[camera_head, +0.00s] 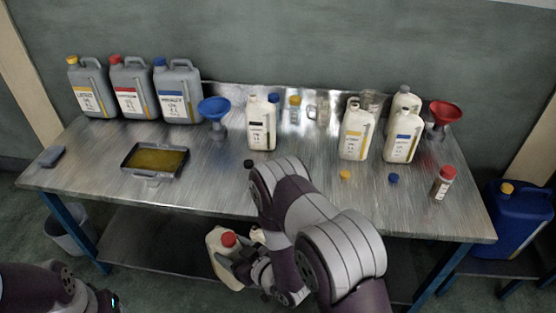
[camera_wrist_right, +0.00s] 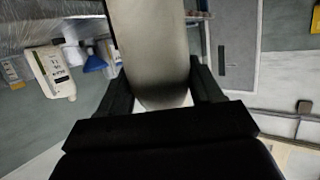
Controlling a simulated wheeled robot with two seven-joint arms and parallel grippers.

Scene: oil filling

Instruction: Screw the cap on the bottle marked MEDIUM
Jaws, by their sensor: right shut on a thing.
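My right gripper (camera_head: 245,262) is shut on a cream bottle (camera_head: 222,262) with a red cap (camera_head: 229,239) at its top, in front of the table edge. The held bottle's pale body (camera_wrist_right: 155,55) stands between the two fingers in the right wrist view. Its label is hidden. Cream bottles with a dark label (camera_head: 262,125), a yellow label (camera_head: 355,132) and a blue label (camera_head: 402,138) stand on the table. I cannot read MEDIUM on any of them. A yellow cap (camera_head: 345,174) and a blue cap (camera_head: 393,179) lie near the front. My left gripper is out of view.
Three grey canisters (camera_head: 130,88) stand at the back left of the metal table (camera_head: 215,170). An oil tray (camera_head: 127,166) is in front of them. A blue funnel (camera_head: 214,106), a red funnel (camera_head: 443,113) and a red-capped jar (camera_head: 442,184) stand on the table. A blue canister (camera_head: 515,225) is at right.

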